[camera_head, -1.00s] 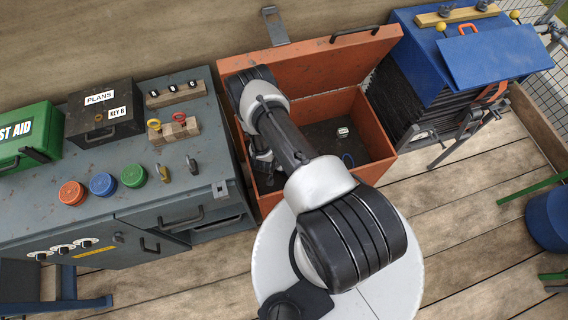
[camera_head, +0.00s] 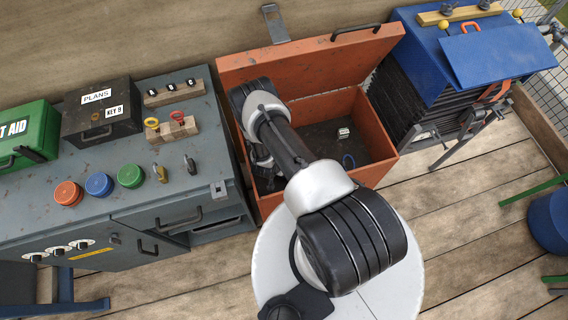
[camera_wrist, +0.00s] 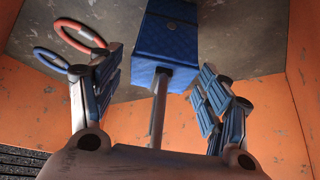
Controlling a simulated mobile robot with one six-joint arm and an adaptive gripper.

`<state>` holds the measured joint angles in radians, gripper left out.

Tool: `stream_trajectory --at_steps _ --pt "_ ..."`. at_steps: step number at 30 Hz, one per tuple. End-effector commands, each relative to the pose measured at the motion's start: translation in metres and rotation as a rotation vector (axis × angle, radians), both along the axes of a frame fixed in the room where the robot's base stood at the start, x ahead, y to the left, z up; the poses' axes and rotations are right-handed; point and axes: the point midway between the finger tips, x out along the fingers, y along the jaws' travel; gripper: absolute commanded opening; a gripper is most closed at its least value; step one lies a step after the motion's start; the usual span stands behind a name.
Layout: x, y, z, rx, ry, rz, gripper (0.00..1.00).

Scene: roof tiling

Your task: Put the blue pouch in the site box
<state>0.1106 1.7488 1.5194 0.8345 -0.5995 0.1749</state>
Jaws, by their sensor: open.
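The blue pouch (camera_wrist: 168,38) shows in the wrist view beyond and between my fingers, over the dark floor of the orange site box. A thin rod-like part runs from it toward my palm; I cannot tell what it belongs to. My gripper (camera_wrist: 160,78) is open, its two fingers spread on either side, and is inside the box. In the head view the site box (camera_head: 377,125) stands with its lid (camera_head: 318,62) raised at the back. My arm covers its left part, so the pouch is hidden there and the gripper mostly hidden.
In the box lie a red ring (camera_wrist: 80,32), a blue ring (camera_wrist: 64,61) and a small pale item (camera_head: 343,133). A grey cabinet (camera_head: 205,177) with coloured tins, padlocks and cases stands left. A blue-covered stack (camera_head: 440,75) stands right. Plank floor in front is partly clear.

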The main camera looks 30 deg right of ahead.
Motion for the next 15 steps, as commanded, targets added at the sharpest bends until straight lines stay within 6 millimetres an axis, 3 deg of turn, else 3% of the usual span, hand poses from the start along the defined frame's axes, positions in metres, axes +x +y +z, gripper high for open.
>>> stream_trajectory --at_steps 10,15 --pt "0.0 0.0 0.003 0.0 0.0 0.0 0.72" --pt "-0.004 0.01 0.024 0.0 0.002 0.003 0.72"
